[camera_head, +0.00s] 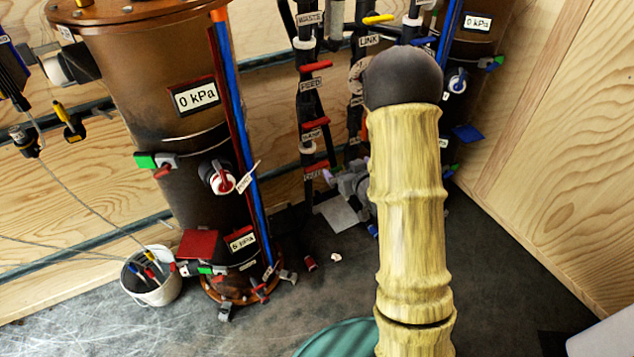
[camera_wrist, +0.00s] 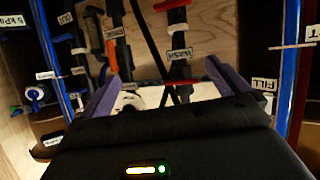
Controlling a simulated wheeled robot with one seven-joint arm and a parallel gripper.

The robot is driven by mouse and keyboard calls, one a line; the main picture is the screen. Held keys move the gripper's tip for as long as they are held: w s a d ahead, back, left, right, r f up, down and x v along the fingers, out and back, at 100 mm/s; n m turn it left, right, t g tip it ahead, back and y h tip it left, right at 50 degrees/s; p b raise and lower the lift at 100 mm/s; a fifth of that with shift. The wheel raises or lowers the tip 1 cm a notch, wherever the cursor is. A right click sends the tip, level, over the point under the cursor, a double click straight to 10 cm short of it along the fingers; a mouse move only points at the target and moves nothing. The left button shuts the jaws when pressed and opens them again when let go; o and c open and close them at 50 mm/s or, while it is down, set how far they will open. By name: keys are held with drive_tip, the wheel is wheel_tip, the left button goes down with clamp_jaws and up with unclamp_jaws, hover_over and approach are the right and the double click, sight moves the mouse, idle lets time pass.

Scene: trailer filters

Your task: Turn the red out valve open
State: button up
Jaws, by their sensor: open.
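My gripper (camera_wrist: 162,72) shows in the wrist view with its two purple fingers spread wide and no object clearly held between them. In the head view my arm hides most of it, low by the pipe rack. Red handles sit on the dark pipes in the head view: an upper one (camera_head: 316,66), a middle one (camera_head: 315,124) and a lowest one (camera_head: 315,170) close to my gripper. I cannot tell which is the out valve or its handle's exact angle.
A brown tank (camera_head: 160,125) with a 0 kPa sign stands left of the pipes; a second tank (camera_head: 470,45) stands behind, right. A white bucket (camera_head: 152,290) holds small colored parts. A wooden wall (camera_head: 560,130) closes the right side. The floor between is mostly clear.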

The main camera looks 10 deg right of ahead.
sight(318, 169)
wheel_tip(318, 169, down, 14)
drive_tip(key=n+t+y+b, duration=0.1)
drive_tip(key=t+y+b, duration=0.3)
drive_tip(key=b, duration=0.5)
drive_tip(key=shift+f, duration=0.2)
drive_tip(key=shift+a, duration=0.1)
drive_tip(key=shift+w, duration=0.1)
drive_tip(key=b+x, duration=0.4)
drive_tip(key=x, duration=1.3)
drive_tip(key=shift+w+a+r, duration=0.15)
drive_tip(key=c, duration=0.9)
